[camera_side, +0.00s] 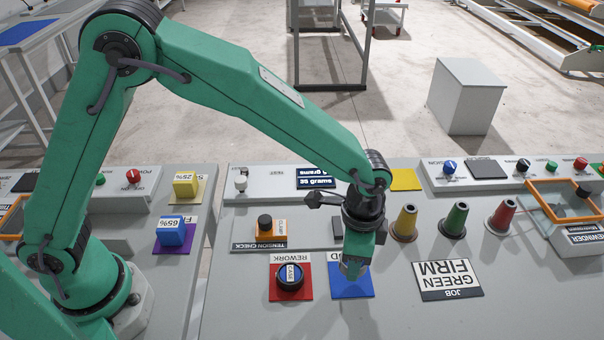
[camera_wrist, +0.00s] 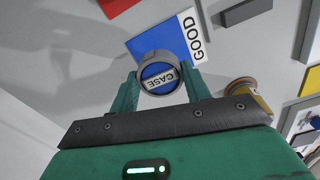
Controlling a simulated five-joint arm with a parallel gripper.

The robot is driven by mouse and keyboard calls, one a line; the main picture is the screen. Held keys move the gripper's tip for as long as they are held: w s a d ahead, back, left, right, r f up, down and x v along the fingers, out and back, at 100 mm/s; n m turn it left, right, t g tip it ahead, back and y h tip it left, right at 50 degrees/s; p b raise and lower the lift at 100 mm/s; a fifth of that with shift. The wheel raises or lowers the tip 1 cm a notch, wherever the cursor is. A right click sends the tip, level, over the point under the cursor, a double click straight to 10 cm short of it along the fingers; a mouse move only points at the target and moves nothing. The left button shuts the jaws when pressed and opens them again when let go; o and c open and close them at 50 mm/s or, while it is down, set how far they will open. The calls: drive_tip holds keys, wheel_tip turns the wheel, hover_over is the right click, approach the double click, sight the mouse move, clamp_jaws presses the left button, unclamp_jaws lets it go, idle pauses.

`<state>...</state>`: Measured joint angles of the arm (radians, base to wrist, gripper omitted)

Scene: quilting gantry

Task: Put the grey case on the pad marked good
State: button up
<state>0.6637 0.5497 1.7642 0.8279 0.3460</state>
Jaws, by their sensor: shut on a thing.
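The grey case (camera_wrist: 143,68) shows in the wrist view as a round grey rim around a blue label reading CASE. My gripper (camera_wrist: 160,80) is shut on it, one finger on each side. In the side view my gripper (camera_side: 354,264) points down over the blue pad (camera_side: 351,288), with the case mostly hidden in the jaws. The blue pad in the wrist view (camera_wrist: 176,35) carries the word GOOD and lies behind the case. I cannot tell whether the case touches the pad.
A dark case (camera_side: 290,276) sits on the red REWORK pad (camera_side: 277,295) just left of the blue pad. The tension check station (camera_side: 265,235) stands behind it. Yellow (camera_side: 405,222), green (camera_side: 454,220) and red (camera_side: 502,217) cones stand to the right, behind the GREEN FIRM job card (camera_side: 449,280).

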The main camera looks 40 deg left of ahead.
drive_tip(key=shift+w+f, duration=0.1)
drive_tip(key=shift+w, duration=0.05)
drive_tip(key=shift+f, duration=2)
drive_tip(key=shift+f, duration=0.1)
drive_tip(key=o, duration=1)
wheel_tip(320, 180, up, 12)
drive_tip(key=shift+f, duration=0.25)
drive_tip(key=shift+r, duration=0.4)
